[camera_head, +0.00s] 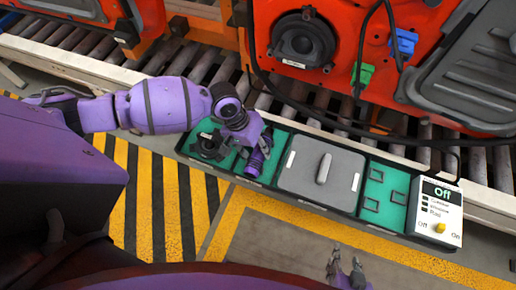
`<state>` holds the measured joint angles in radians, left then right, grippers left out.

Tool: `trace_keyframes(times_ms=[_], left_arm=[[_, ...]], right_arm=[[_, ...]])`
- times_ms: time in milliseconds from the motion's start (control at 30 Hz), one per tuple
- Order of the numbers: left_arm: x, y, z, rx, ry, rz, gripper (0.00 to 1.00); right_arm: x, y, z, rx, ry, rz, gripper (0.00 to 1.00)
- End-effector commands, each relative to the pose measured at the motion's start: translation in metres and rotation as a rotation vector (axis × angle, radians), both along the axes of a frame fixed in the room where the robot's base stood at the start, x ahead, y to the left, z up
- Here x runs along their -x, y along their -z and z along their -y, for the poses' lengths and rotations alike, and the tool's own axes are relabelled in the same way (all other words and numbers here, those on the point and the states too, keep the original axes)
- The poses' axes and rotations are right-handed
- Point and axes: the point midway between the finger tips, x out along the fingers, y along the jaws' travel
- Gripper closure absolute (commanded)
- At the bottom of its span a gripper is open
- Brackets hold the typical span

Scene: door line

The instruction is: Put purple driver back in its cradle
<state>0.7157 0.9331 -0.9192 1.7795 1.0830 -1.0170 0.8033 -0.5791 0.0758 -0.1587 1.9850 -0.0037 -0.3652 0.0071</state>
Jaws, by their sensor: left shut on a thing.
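My left arm reaches in from the left, and its gripper (248,140) is over the left part of the tray, shut on the purple driver (257,160). The driver's ribbed end shows below the fingers; its upper part is hidden by the gripper. I cannot tell whether it touches the tray floor. A black cradle (207,146) stands on the green mat just left of the driver, partly hidden by my arm. My right gripper (346,266) is at the bottom of the view, empty, with its fingers apart.
The dark tray also holds a grey lidded section (320,172), a green section with small square frames (384,195) and a white box reading "Off" (436,211). Behind are a roller conveyor (190,65) and a red door (345,40) with hanging cables and connectors.

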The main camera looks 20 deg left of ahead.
Motion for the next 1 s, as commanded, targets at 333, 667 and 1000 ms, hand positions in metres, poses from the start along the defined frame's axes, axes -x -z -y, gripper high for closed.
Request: trace_keyframes(times_ms=[333,667,1000], left_arm=[[0.0045,0.0048,0.0032,0.005,0.003,-0.007,1.00],[0.0054,0.0047,0.0033,0.003,0.001,-0.003,1.00],[0.0067,0.0057,0.0036,0.003,0.000,0.001,1.00]], right_arm=[[0.0013,0.0013,0.0007,0.003,-0.006,-0.003,0.60],[-0.0023,-0.0037,0.0004,0.002,-0.006,0.005,0.60],[-0.0056,-0.0081,0.0001,0.002,-0.005,0.013,0.60]])
